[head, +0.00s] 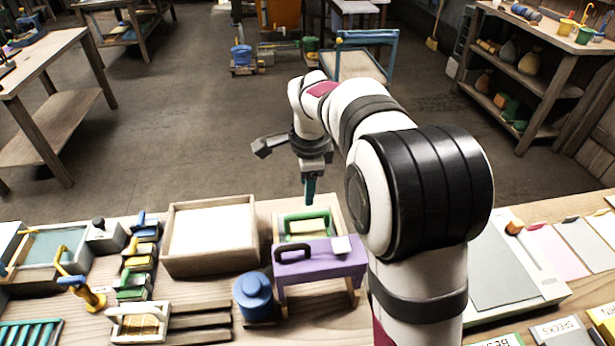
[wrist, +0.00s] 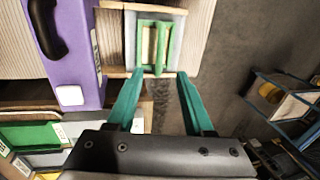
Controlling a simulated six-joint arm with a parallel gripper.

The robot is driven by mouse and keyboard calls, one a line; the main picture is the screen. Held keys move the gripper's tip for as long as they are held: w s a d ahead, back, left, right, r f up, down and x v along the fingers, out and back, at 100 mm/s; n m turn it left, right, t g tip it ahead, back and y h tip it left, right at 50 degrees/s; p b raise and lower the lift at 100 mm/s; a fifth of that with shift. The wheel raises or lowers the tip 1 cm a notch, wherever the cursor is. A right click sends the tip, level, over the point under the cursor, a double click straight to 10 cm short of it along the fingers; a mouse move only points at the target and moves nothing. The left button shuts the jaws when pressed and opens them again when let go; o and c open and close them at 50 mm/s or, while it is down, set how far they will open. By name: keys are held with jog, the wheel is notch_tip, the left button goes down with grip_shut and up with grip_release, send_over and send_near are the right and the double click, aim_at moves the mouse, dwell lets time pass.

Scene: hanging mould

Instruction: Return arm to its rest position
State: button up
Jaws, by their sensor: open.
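My gripper (head: 309,190) is at the end of my white and black arm, raised above the far edge of the workbench. In the wrist view my gripper (wrist: 158,92) shows two green fingers spread apart with nothing between them. A green-handled piece (head: 303,225) lies on a pale board behind the purple stand; it also shows in the wrist view (wrist: 155,45), beyond the fingertips and apart from them. The purple stand (head: 320,263) with a black handle is in front of it, and shows at the left of the wrist view (wrist: 75,50).
A wooden tray (head: 165,240) with a pale fill and a blue lidded pot (head: 254,297) stand left of the purple stand. Flat panels (head: 507,265) lie on the right. Beyond the bench is open floor (head: 190,130), with a shelf (head: 530,85) at far right.

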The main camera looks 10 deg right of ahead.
jog(key=s+r+n+g, duration=0.1)
jog(key=s+r+n, duration=0.15)
jog(key=s, duration=0.65)
jog(key=s+r+n, duration=0.2)
jog(key=s+n, duration=0.2)
jog(key=s, duration=0.5)
jog(key=s+f+n+y, duration=0.1)
jog(key=s+f+n, duration=0.1)
jog(key=s, duration=0.6)
jog(key=s+a+f+n+g, duration=0.1)
jog(key=s+f+n, duration=0.1)
jog(key=s+n, duration=0.2)
jog(key=s, duration=0.3)
jog(key=shift+s+a+f+y, duration=0.15)
jog(key=shift+s+a+y, duration=0.15)
jog(key=shift+s+y, duration=0.1)
